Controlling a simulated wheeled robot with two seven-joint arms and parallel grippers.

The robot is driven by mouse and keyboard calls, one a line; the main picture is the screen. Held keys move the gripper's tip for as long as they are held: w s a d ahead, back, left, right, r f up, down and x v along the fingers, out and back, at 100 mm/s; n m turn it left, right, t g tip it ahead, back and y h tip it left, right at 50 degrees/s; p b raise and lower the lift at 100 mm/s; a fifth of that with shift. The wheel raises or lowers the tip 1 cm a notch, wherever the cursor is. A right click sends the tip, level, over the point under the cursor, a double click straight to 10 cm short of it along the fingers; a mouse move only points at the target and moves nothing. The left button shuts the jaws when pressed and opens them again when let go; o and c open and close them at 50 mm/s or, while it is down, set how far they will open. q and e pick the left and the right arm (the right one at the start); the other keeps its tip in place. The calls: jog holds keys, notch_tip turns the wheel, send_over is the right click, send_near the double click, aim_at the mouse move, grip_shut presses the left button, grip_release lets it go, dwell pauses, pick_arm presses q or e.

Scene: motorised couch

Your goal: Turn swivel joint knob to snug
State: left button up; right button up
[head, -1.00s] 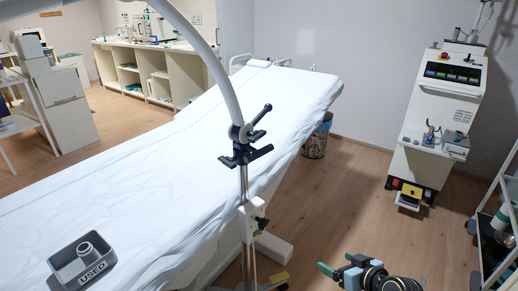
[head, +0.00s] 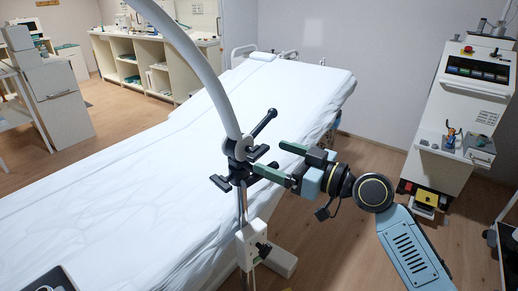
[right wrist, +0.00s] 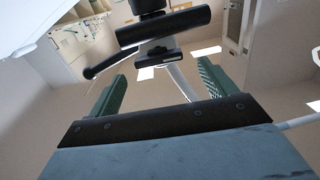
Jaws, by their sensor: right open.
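The swivel joint (head: 235,150) sits where the curved grey arm meets the upright pole. It carries a black lever (head: 264,123) slanting up to the right and black bar-shaped knobs (head: 220,183) below. Which of these is the task's knob I cannot tell. My right gripper (head: 270,157) is open, its green fingers reaching in from the right close beside the joint. One finger overlaps a black bar in the picture; contact cannot be told. In the right wrist view, a black bar (right wrist: 163,25) and the lever (right wrist: 103,66) lie beyond the open fingers (right wrist: 161,68). My left gripper is out of view.
The bed (head: 150,160) with a white sheet lies behind and left of the pole. A white clamp block (head: 252,245) sits lower on the pole. A white machine (head: 460,120) stands at the right. A grey tray (head: 50,282) shows at the bottom left.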

aim_at(263, 152)
jog(key=x, duration=0.5)
jog(key=shift+w+a, duration=0.1)
jog(key=shift+w, duration=0.1)
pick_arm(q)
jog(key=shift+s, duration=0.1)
